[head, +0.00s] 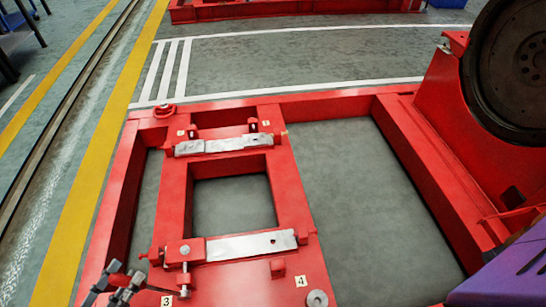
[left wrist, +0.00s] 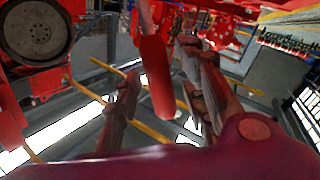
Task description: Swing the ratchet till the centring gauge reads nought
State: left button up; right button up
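My left gripper (head: 127,274) is at the lower left of the head view, beside the red frame's front left corner. In the left wrist view its two fingers stand apart (left wrist: 160,95). A red rounded bar (left wrist: 155,78) shows between them, with space visible on both sides; I cannot tell whether it is the ratchet's handle. In the head view a red block with a bolt head (head: 185,251) sits at the left end of the near metal plate (head: 252,245). I cannot pick out the centring gauge or its reading. My right gripper is out of view.
The red base frame (head: 283,190) has a rectangular opening and a far metal plate (head: 215,145). Number tags 3 (head: 167,301) and 4 (head: 301,281) mark its near side. A washer-like ring (head: 317,298) lies at the front. A large dark flywheel (head: 510,65) stands at right.

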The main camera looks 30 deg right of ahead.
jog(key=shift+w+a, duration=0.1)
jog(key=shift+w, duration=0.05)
pick_arm(q)
grip_shut()
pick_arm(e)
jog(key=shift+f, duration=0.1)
pick_arm(q)
jog(key=shift+d, duration=0.1)
jog(key=shift+s+d+r+p, duration=0.15)
jog(key=shift+d+r+p, duration=0.2)
jog(key=shift+p, duration=0.5)
jog(key=s+d+m+y+p, duration=0.2)
jog(key=d+m+p, duration=0.1)
jog(key=d+p, duration=0.4)
jog(key=s+d+m+g+y+p, duration=0.1)
jog(key=s+d+m+y+p, duration=0.2)
jog(key=d+p, duration=0.4)
jog(key=shift+m+p, duration=0.5)
jog(key=shift+m, duration=0.1)
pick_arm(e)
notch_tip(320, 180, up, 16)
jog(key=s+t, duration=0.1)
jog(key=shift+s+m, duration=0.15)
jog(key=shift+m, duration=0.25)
pick_arm(q)
jog(key=shift+s+f, duration=0.1)
jog(key=shift+f, duration=0.05)
